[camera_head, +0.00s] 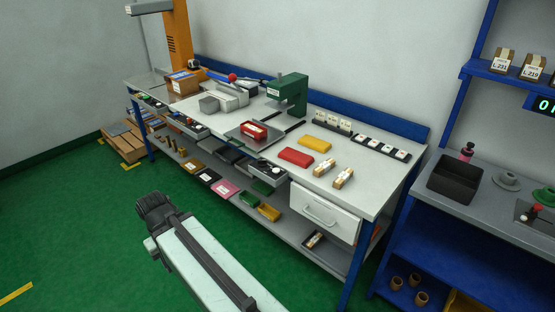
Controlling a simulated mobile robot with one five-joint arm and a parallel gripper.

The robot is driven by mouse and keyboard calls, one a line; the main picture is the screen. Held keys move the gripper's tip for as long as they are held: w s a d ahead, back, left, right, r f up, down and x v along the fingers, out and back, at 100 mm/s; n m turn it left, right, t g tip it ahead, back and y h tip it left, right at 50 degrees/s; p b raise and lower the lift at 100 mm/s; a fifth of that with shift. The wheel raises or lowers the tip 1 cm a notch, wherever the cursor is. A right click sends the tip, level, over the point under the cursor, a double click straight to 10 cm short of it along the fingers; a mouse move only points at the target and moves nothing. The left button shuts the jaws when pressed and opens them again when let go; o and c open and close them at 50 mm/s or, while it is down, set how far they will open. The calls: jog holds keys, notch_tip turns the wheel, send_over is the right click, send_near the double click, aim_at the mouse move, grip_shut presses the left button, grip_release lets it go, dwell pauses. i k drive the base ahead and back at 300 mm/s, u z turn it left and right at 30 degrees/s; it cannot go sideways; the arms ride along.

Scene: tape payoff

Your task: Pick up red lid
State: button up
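A flat red lid-like block (296,157) lies on the grey workbench top, right of its middle, in front of a similar yellow one (314,143). A smaller red box (254,131) with pale contents or markings sits on a dark plate to the left, under the green press. The lid is in plain view with nothing on it. My arm rises from the bottom of the view, in front of the bench and well apart from the lid. No gripper fingers can be made out.
The green press (288,92) stands behind the red box. Two small labelled blocks (343,177) lie right of the lid. A white drawer (324,213) hangs under the bench top. A blue-framed side bench (515,215) stands at right. Green floor is clear at left.

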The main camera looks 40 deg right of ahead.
aim_at(304, 161)
jog(key=u, duration=0.4)
jog(key=i, duration=1.5)
jog(key=z, duration=0.15)
jog(key=k, duration=0.5)
